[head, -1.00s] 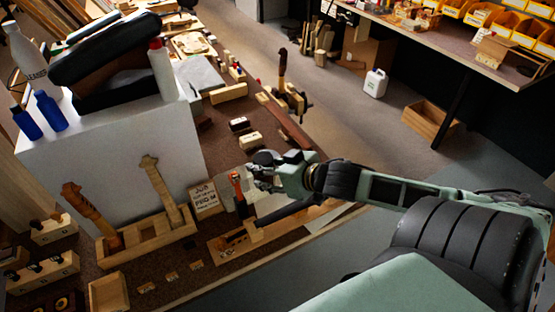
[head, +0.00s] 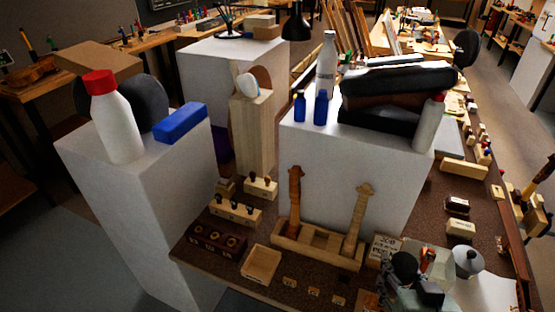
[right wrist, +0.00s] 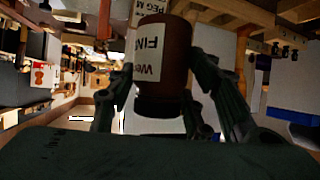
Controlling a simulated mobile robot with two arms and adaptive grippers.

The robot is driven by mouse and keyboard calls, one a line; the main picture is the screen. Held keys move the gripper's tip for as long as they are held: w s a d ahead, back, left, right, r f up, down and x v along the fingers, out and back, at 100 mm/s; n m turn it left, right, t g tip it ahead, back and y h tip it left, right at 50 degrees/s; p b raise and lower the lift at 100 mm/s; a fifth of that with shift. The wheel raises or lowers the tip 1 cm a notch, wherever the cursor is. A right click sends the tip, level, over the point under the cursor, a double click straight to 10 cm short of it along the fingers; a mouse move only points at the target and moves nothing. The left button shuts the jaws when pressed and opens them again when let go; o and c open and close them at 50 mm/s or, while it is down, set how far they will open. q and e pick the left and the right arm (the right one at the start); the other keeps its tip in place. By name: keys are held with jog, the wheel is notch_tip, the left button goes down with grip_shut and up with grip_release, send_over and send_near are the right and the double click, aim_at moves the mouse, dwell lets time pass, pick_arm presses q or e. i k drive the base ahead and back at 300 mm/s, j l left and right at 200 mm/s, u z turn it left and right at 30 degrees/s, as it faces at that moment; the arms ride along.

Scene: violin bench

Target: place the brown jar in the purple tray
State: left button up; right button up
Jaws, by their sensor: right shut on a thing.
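The brown jar (right wrist: 178,45) with a white label and a dark end shows in the right wrist view, between the fingers of my right gripper (right wrist: 163,80). The gripper is shut on it. In the head view my right gripper (head: 420,284) is low at the right, over the bench beside the small lettered sign; I cannot make out the jar clearly there. A small dark purple patch (head: 222,142) shows between the white blocks in the head view, mostly hidden; I cannot tell if it is the purple tray. My left gripper is not in view.
A white block (head: 130,165) at the left bears a red-capped bottle (head: 113,118) and a blue box (head: 183,122). Another white block (head: 330,180) bears bottles and a dark case. A wooden rack (head: 318,240), an open wooden box (head: 261,263) and a grey lidded pot (head: 467,262) stand on the bench.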

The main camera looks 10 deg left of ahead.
aim_at(224, 148)
jog(key=i+j, duration=0.1)
jog(key=j, duration=0.35)
jog(key=i+j, duration=0.1)
jog(key=j, duration=0.3)
jog(key=i+j, duration=0.1)
jog(key=j, duration=0.35)
jog(key=i+j, duration=0.1)
jog(key=j, duration=0.3)
jog(key=i+j, duration=0.15)
jog(key=j, duration=0.3)
jog(key=i+j, duration=0.25)
jog(key=j, duration=0.2)
jog(key=i+j, duration=0.25)
jog(key=j, duration=0.2)
jog(key=i+j, duration=0.3)
jog(key=j, duration=0.15)
jog(key=i+j, duration=0.25)
jog(key=j, duration=0.2)
